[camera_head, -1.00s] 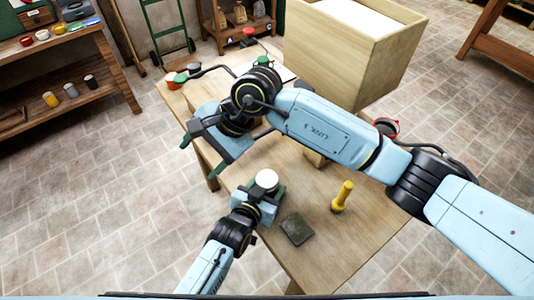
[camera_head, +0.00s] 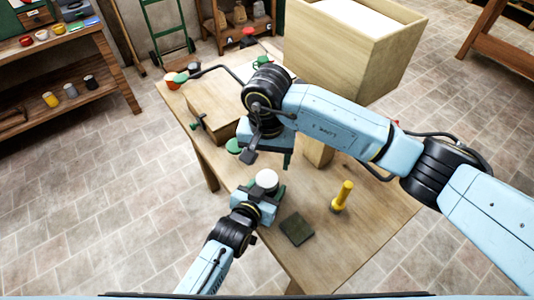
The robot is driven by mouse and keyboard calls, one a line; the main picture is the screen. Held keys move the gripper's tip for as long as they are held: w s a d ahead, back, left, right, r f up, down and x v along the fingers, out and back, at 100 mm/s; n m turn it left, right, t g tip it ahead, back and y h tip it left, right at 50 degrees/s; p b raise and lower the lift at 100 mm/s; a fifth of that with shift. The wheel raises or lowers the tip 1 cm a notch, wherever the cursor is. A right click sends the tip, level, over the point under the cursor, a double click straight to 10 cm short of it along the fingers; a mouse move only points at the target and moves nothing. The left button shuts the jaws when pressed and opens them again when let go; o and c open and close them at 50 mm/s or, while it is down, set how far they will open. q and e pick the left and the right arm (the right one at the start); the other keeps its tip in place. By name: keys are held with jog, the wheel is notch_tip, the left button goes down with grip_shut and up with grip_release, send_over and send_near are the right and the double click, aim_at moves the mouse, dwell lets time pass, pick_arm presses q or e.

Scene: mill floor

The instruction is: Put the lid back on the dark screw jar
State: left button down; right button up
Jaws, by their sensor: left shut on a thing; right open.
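My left gripper (camera_head: 265,191) is low over the near part of the table (camera_head: 330,240), shut on a round thing with a white top (camera_head: 267,179). Its body is mostly hidden by the jaws, so I cannot tell for sure that it is the dark jar. My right gripper (camera_head: 268,157) is open, pointing down just above and behind the white top, apart from it. A green round disc (camera_head: 233,146) shows on the table left of the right gripper; it may be the lid, but I cannot tell.
A yellow upright tool (camera_head: 342,195) and a dark flat square pad (camera_head: 297,228) are right of the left gripper. A wooden box (camera_head: 216,108) lies behind the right gripper. A big wooden crate (camera_head: 350,50) stands at the back.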

aim_at(267, 179)
notch_tip(267, 179, down, 7)
jog(key=shift+f, duration=0.1)
dwell(0.3)
jog(key=c, duration=1)
jog(key=m, duration=1)
